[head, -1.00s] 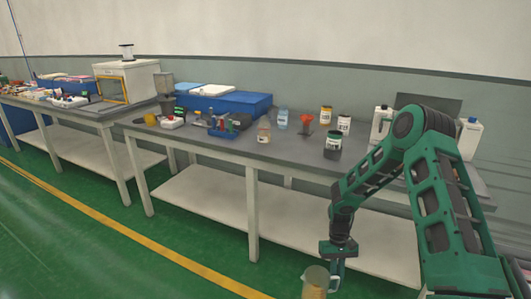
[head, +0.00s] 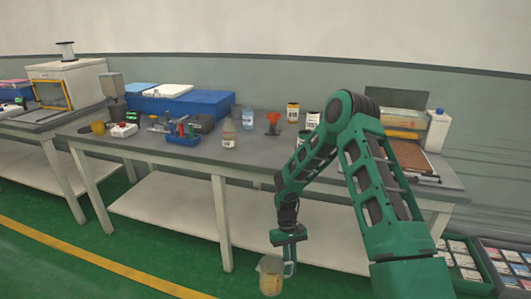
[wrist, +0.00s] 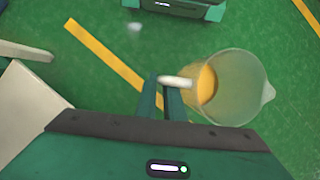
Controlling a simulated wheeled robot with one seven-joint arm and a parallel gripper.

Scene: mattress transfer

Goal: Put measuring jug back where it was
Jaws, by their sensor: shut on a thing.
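The measuring jug (head: 270,277) is a clear jug with orange-yellow contents, low in front of the workbench in the head view. My gripper (head: 289,268) points down and is shut on the jug's handle, at the jug's right side. In the wrist view the jug (wrist: 228,88) is seen from above, its spout to the right. The fingers of my gripper (wrist: 172,100) close around its pale handle. The jug hangs over the green floor, apart from the bench.
Crates of packets (head: 505,262) stand at lower right.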

